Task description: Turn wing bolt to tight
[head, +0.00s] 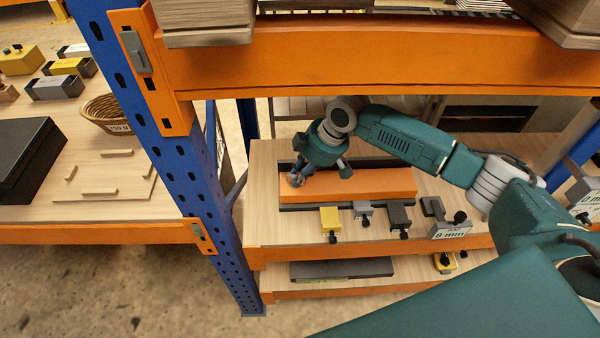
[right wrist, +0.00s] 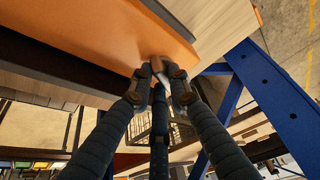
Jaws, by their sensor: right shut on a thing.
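My right gripper (head: 297,175) reaches down to the left end of the orange block (head: 365,184) on the wooden shelf. In the right wrist view the two fingers (right wrist: 161,84) are closed around a small pale part at the edge of the orange surface (right wrist: 95,30). This small part is probably the wing bolt (right wrist: 157,67); the fingertips cover most of it, and its angle and tightness cannot be told. My left gripper is not in view.
Yellow, grey and black clamps (head: 331,221) line the shelf's front, beside a sign reading 8 mm (head: 450,231). A blue rack post (head: 190,150) stands left of the gripper. An orange beam (head: 380,55) crosses above. A dark flat tray (head: 342,269) lies below.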

